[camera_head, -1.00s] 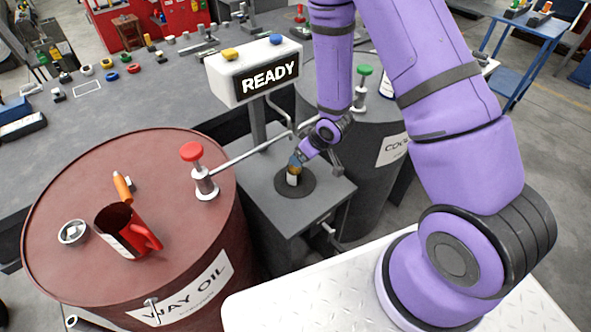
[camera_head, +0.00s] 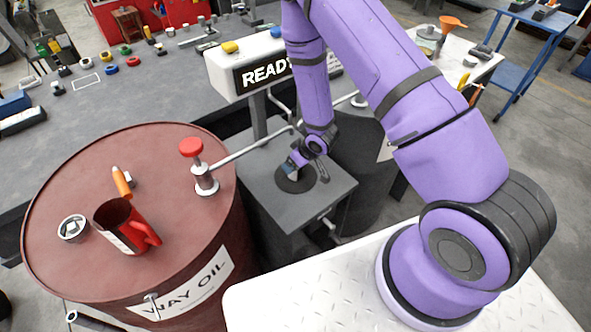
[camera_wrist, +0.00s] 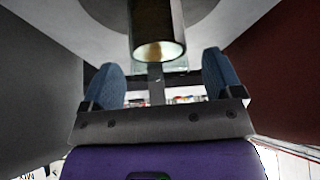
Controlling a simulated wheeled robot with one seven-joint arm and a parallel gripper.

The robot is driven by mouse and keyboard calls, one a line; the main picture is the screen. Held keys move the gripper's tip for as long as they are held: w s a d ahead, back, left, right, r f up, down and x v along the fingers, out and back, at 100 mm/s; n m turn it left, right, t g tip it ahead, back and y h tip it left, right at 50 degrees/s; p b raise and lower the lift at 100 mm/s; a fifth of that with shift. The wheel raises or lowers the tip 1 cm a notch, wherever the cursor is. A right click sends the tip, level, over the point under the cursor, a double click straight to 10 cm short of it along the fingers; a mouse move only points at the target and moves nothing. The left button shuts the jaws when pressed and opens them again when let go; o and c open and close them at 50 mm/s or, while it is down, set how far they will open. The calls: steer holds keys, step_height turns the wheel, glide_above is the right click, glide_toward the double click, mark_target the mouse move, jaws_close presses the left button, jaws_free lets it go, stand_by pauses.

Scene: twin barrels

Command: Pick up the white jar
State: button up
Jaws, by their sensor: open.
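In the wrist view a dark, shiny cylinder with a pale cream end (camera_wrist: 157,30) stands on a round dark disc at the top. I take it for the jar, though no white body shows. My gripper (camera_wrist: 159,66) is open, its blue fingers on either side of the cylinder's line, with the pale end near the fingertips. I cannot tell whether they touch it. In the head view my gripper (camera_head: 294,164) is low over the black disc (camera_head: 305,185) on the grey stand (camera_head: 262,170), and it hides the jar there.
A red-brown barrel (camera_head: 75,170) stands left, carrying a red jug (camera_head: 122,228), a small round tin (camera_head: 72,228) and a red-knobbed pump (camera_head: 203,178) whose spout reaches towards the stand. The READY sign (camera_head: 228,72) is close behind my arm. A dark barrel (camera_head: 362,150) is right.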

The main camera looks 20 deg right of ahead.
steer(key=shift+x, duration=1.5)
steer(key=c, duration=1.1)
steer(key=shift+r, duration=0.15)
